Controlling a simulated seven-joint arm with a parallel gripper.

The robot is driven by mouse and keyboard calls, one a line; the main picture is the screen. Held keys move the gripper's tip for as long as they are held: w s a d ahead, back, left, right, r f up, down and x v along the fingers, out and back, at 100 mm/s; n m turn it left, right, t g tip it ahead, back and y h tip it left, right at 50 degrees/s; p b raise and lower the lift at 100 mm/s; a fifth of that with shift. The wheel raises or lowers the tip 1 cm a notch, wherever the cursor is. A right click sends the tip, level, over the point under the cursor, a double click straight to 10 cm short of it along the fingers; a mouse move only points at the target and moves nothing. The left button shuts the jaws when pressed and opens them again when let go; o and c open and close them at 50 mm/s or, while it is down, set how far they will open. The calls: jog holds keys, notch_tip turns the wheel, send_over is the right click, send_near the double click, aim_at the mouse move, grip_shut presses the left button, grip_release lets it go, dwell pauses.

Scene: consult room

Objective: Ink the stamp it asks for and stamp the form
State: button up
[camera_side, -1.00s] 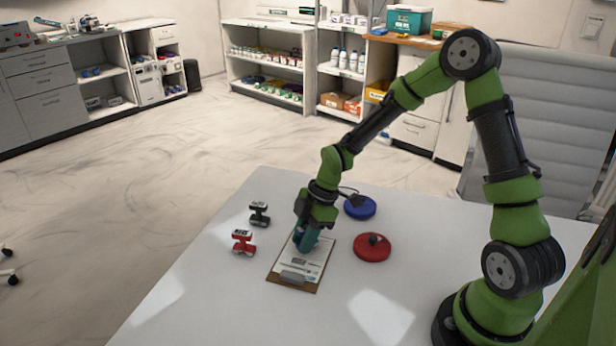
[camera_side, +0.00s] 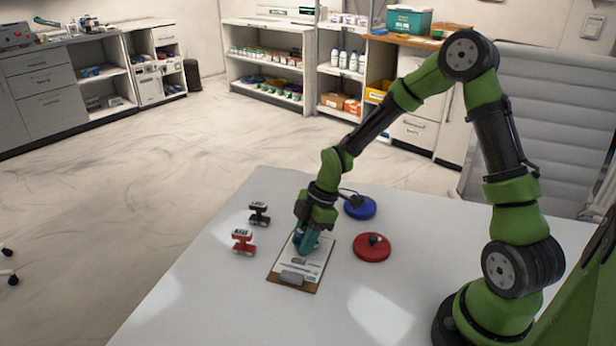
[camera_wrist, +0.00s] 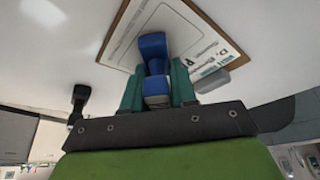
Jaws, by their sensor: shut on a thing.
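My gripper (camera_side: 306,241) is shut on a blue stamp (camera_wrist: 153,48), which sits between its teal fingers in the wrist view. The stamp is over the paper form (camera_side: 313,262); I cannot tell whether its face touches the paper. The form lies on a brown clipboard (camera_side: 279,282) with a grey clip, and shows printed lines in the wrist view (camera_wrist: 135,40). A red stamp (camera_side: 243,241) and a black stamp (camera_side: 259,213) stand left of the clipboard. A blue ink pad (camera_side: 362,210) and a red ink pad (camera_side: 371,250) lie to its right.
The white table (camera_side: 200,290) is clear in front and to the left of the stamps. A dark knobbed piece sits at each ink pad. Shelves (camera_side: 265,60) and cabinets stand well behind the table.

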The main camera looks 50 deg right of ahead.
dwell(0.3)
jog(key=shift+r, duration=3.5)
